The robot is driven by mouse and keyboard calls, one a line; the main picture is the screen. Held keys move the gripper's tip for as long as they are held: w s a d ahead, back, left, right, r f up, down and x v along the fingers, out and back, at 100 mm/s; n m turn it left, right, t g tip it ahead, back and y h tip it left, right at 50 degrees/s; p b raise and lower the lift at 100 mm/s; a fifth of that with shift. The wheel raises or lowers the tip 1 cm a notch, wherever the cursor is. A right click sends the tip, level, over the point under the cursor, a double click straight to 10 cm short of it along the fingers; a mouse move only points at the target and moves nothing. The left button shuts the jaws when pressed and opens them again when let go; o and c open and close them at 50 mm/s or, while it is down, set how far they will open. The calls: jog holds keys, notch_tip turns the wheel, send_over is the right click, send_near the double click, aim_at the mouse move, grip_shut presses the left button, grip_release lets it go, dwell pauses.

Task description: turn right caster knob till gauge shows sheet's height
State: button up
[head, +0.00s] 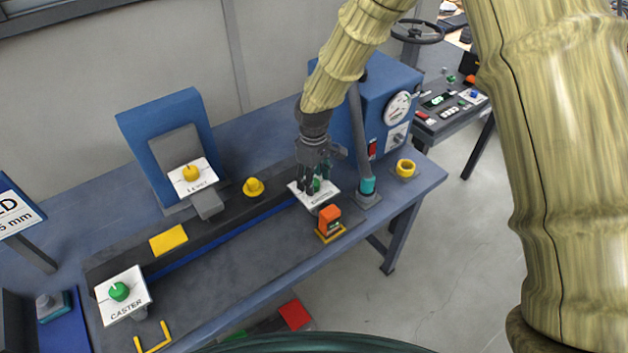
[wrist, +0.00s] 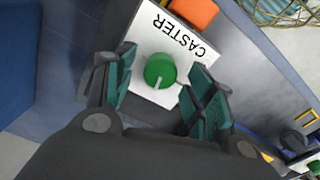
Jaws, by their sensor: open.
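The right caster knob (wrist: 160,70) is green with a pale pointer, on a white plate (wrist: 150,45) reading CASTER. In the head view my fingers mostly hide this knob. My gripper (wrist: 163,90) is open, with one teal-padded finger on each side of the knob; I see no clear contact. My gripper (head: 316,184) also shows above that plate in the head view. An orange device (head: 330,219) with a dark face stands on a yellow base in front of the plate; its reading is too small.
Another green knob (head: 119,291) on a CASTER plate is at the front left. A yellow knob (head: 190,173) sits on a blue stand. A blue cabinet (head: 362,115) with a round dial (head: 398,107) stands behind my gripper.

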notch_tip(320, 180, up, 11)
dwell(0.4)
jog(key=shift+s+d, duration=0.1)
dwell(0.3)
